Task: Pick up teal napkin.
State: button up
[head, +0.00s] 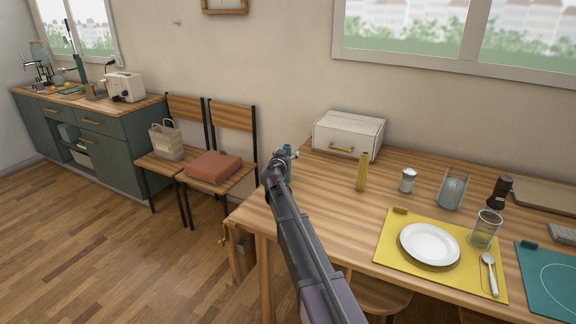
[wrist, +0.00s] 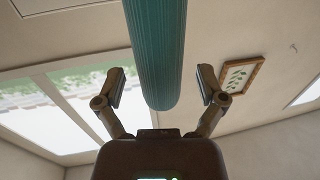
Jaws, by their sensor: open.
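The teal napkin (head: 289,172) looks like an upright roll near the left end of the wooden table, partly hidden behind my gripper (head: 284,155). In the wrist view the ribbed teal napkin (wrist: 155,45) comes down from the top edge, its rounded end between the two fingers of my gripper (wrist: 163,82). The fingers are spread, with a visible gap on each side of the roll. I cannot tell whether its end touches the palm.
A yellow roll (head: 362,172) and a white drawer box (head: 348,137) stand nearby. A shaker (head: 408,181), a napkin holder (head: 453,190), a glass (head: 485,230) and a plate (head: 429,244) on a yellow mat (head: 393,231) are further right. Chairs (head: 233,117) stand left.

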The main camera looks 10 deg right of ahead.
aim_at(287, 146)
dwell(0.5)
grip_shut()
jog(key=shift+r, duration=0.25)
notch_tip(287, 146, up, 4)
jog(key=p, duration=0.4)
jog(key=shift+f, duration=0.15)
jog(key=s+p, duration=0.1)
jog(key=s, duration=1.5)
jog(key=shift+r, duration=0.4)
jog(key=shift+a, duration=0.1)
